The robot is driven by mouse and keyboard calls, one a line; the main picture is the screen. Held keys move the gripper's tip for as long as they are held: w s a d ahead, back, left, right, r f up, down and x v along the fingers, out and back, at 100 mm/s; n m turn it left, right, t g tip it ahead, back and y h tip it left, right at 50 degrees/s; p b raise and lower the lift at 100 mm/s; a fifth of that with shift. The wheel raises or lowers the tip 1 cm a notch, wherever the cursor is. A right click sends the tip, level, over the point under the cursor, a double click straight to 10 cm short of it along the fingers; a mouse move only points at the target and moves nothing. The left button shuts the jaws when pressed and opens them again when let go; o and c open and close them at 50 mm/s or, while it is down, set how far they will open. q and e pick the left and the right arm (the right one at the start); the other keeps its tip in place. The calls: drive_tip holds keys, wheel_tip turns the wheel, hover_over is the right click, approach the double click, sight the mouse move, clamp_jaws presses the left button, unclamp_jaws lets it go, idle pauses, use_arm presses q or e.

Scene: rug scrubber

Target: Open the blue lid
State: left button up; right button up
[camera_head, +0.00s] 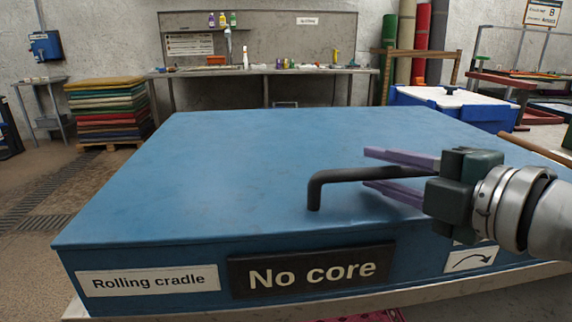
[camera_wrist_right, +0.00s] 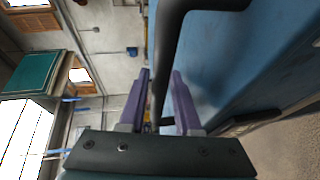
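The big blue lid (camera_head: 220,170) lies flat and closed in the head view. A black bent bar handle (camera_head: 316,190) rises from its top near the front edge; it also shows in the right wrist view (camera_wrist_right: 172,40). My right gripper (camera_head: 369,168) comes in from the right with its purple fingers apart, one on each side of the handle's bar. In the right wrist view, the bar runs between the fingers (camera_wrist_right: 160,85), nearer the left one, with a gap to the right one. The bar's far end is hidden behind the gripper. My left gripper is not in view.
The lid's front bears a "Rolling cradle" label (camera_head: 148,281), a "No core" plate (camera_head: 312,271) and a curved-arrow label (camera_head: 469,260). Behind stand a workbench (camera_head: 300,70), stacked rugs (camera_head: 108,110) and a blue bin with a white top (camera_head: 450,98). Floor is free at left.

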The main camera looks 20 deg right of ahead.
drive_tip(key=shift+x, duration=0.9)
clamp_jaws()
idle(0.9)
